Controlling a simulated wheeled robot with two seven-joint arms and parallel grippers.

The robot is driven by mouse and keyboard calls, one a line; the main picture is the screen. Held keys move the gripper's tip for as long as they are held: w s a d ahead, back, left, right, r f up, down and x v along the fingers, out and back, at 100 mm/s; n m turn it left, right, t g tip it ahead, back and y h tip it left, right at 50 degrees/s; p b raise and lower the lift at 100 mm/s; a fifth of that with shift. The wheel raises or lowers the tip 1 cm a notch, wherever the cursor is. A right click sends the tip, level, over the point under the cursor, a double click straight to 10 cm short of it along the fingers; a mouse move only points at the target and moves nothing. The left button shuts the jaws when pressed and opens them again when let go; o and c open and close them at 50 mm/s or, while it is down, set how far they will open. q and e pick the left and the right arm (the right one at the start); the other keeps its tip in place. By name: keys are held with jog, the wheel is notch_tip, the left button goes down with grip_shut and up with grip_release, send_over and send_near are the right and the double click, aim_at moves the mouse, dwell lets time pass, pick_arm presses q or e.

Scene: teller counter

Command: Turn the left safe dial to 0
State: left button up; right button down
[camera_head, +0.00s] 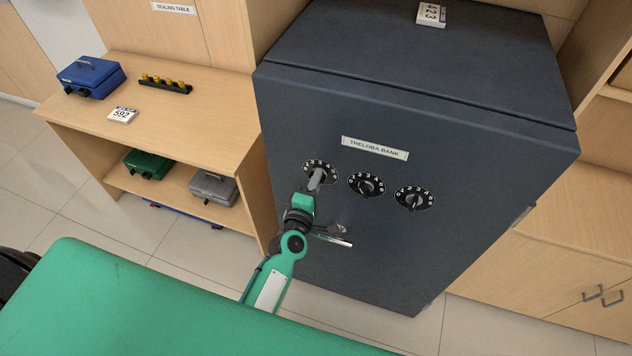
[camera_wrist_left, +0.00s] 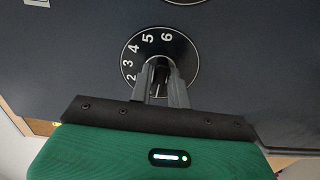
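The dark grey safe (camera_head: 440,260) has a row of three black dials with white digits on its shut front door. The left dial (camera_head: 331,168) is at my left gripper (camera_head: 316,180), which reaches it from the front. In the left wrist view the left dial (camera_wrist_left: 187,55) shows the digits 2 to 6 around its upper left rim. The left gripper's fingers (camera_wrist_left: 163,70) lie on both sides of the dial's dark knob (camera_wrist_left: 159,82) and look closed on it. The fingers and gripper body hide the lower part of the dial. My right gripper is not in view.
The middle dial (camera_head: 366,187) and right dial (camera_head: 415,200) sit to the right. A door handle (camera_head: 335,240) is just below my left gripper. A wooden table (camera_head: 190,130) with cash boxes stands left of the safe, and a wooden cabinet (camera_head: 540,260) stands right.

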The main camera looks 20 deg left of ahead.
pick_arm(q)
jog(key=shift+o, duration=1.4)
jog(key=shift+s, duration=0.15)
jog(key=s+b, duration=0.4)
jog(key=s, duration=0.9)
jog(key=shift+s+a, duration=0.25)
